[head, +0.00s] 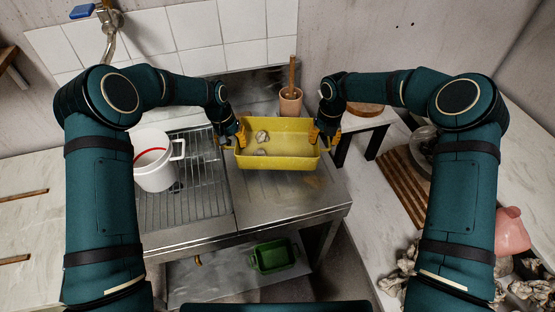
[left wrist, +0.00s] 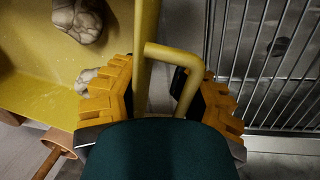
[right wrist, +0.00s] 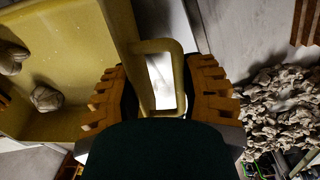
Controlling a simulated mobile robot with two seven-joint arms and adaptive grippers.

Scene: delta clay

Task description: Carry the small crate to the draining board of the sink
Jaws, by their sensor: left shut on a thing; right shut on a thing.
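A yellow crate (head: 278,161) with a few pale lumps (head: 261,137) in it is over the bare steel draining board (head: 285,210), to the right of the wire rack. Whether its base touches the board I cannot tell. My left gripper (head: 241,137) is shut on the handle (left wrist: 175,52) at the crate's left end. My right gripper (head: 315,137) is shut on the handle (right wrist: 178,60) at its right end. The crate looks about level. The lumps also show inside it in both wrist views.
A white pot (head: 155,168) stands on the wire rack (head: 200,190) to the left. A terracotta pot (head: 290,102) with a wooden stick stands behind the crate. A slatted wooden board (head: 408,190) lies on the right worktop.

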